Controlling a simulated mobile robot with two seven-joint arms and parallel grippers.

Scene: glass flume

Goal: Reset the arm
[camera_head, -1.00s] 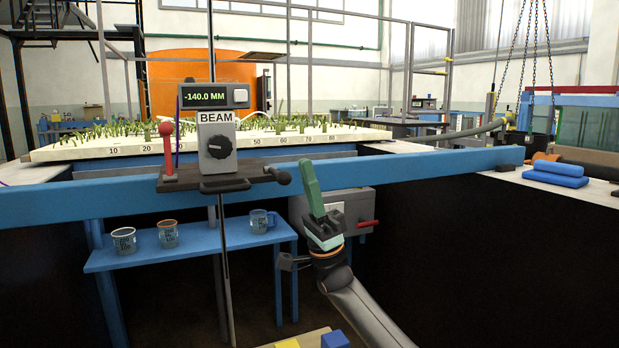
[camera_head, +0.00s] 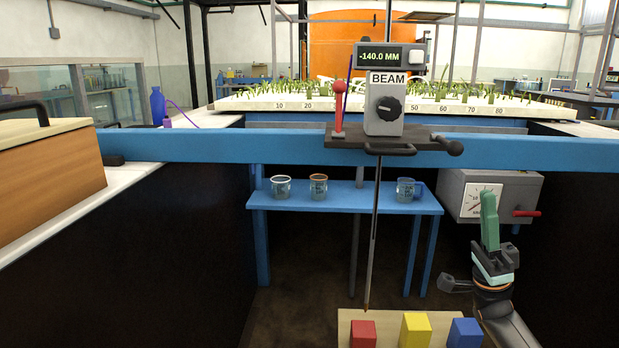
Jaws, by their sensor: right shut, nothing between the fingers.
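My right arm comes in from the bottom right of the head view. Its green-fingered gripper (camera_head: 489,222) points up, shut and empty, in front of the grey box with a dial (camera_head: 463,198) and apart from the blue beam. My left arm and gripper are not in view.
A blue beam (camera_head: 230,147) crosses the view, carrying a BEAM instrument (camera_head: 383,115) with a display reading -140.0 MM. A blue shelf (camera_head: 340,203) holds beakers. Red (camera_head: 363,334), yellow (camera_head: 415,330) and blue (camera_head: 465,333) blocks sit at the bottom. A wooden case (camera_head: 50,190) stands left.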

